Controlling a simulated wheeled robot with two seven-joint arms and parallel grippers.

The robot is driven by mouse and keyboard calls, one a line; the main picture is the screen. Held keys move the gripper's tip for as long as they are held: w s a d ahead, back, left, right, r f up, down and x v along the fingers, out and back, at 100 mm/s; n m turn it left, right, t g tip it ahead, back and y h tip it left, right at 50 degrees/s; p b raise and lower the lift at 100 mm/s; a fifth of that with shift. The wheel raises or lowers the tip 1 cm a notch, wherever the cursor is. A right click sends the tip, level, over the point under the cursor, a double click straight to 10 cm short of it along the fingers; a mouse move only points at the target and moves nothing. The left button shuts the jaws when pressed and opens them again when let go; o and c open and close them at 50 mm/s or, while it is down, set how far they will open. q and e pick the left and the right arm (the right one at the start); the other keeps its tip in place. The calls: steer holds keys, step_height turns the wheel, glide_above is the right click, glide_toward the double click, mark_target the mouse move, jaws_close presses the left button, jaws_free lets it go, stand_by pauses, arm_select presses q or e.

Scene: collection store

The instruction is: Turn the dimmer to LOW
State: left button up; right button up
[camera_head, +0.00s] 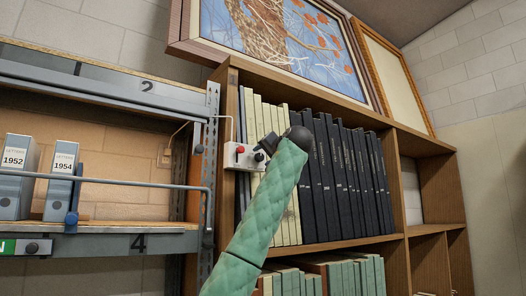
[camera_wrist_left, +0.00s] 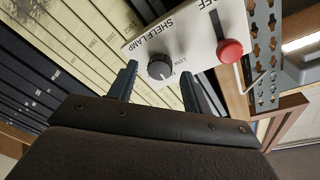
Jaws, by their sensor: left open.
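The dimmer is a dark round knob (camera_wrist_left: 160,66) on a white box marked SHELF LAMP (camera_wrist_left: 180,38). In the wrist view "LOW" is printed beside the knob; the knob has a pale pointer mark, whose exact setting I cannot tell. My left gripper (camera_wrist_left: 158,88) is open, with one finger on either side of the knob in that view. I cannot tell whether they touch it. In the head view the white box (camera_head: 229,158) is fixed at the bookcase's left upright, and my left gripper (camera_head: 266,149) is at its right side. My right gripper is out of view.
Pale and dark books (camera_head: 330,165) stand close behind the gripper. A metal rack (camera_head: 100,243) with binders is at left.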

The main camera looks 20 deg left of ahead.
arm_select(q)
steer(key=shift+w+a, duration=0.3)
steer(key=shift+w, duration=0.1)
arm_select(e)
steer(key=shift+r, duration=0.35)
